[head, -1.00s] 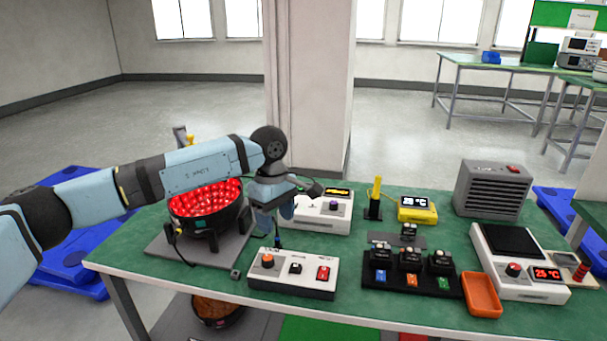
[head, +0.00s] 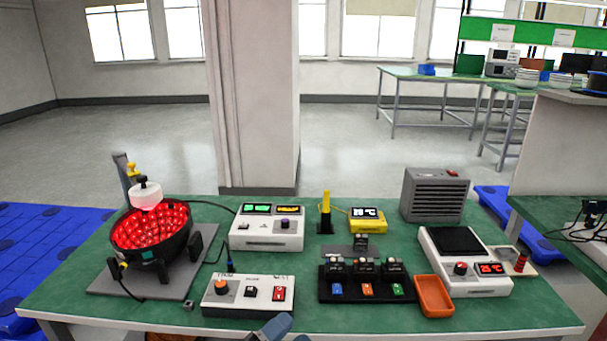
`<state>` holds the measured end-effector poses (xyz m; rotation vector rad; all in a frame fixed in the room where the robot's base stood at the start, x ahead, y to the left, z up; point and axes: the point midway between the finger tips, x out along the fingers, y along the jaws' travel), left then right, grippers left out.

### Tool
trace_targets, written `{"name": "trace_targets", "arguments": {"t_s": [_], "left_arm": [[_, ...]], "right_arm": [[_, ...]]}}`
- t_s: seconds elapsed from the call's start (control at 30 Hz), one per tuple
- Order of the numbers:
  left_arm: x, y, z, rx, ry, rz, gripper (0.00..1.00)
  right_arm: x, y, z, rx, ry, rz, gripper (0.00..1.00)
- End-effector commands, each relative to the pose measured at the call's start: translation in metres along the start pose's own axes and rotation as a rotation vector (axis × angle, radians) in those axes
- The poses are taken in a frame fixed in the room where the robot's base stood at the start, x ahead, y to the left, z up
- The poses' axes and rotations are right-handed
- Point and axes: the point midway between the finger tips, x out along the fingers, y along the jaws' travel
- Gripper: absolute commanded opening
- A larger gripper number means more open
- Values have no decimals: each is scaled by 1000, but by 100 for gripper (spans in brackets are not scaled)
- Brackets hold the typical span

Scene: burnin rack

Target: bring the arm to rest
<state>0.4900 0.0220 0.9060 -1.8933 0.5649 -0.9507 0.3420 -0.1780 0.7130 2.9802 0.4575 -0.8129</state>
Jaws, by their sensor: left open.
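Only the fingertips of my left gripper (head: 286,332) show, blue-grey, at the bottom edge of the head view. They are apart and open, with nothing visible between them. They appear in front of the table's near edge, just below the white control box (head: 250,295) with its orange knob and red switch. The rest of my left arm is out of the picture. My right gripper is not in view.
The green table (head: 480,315) holds a black bowl of red pieces (head: 150,234), a white instrument with displays (head: 267,231), a black rack of small modules (head: 362,289), an orange tray (head: 434,297), a white hotplate (head: 466,262) and a grey heater box (head: 435,195).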

Motion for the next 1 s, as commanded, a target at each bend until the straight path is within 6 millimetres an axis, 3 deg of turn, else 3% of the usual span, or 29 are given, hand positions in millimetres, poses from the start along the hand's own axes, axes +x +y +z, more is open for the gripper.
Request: {"name": "trace_targets", "arguments": {"t_s": [0.13,0.27,0.4,0.67,1.0], "left_arm": [[-67,24,27,-387,-349,18,58],[-129,47,39,-675,-609,28,58],[-185,67,38,-902,-820,35,58],[-272,94,17,-1222,-1129,36,58],[-255,41,1,-1220,-1155,42,58]], "right_arm": [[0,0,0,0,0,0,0],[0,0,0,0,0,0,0],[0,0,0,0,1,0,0],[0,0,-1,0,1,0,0],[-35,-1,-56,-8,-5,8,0]]}}
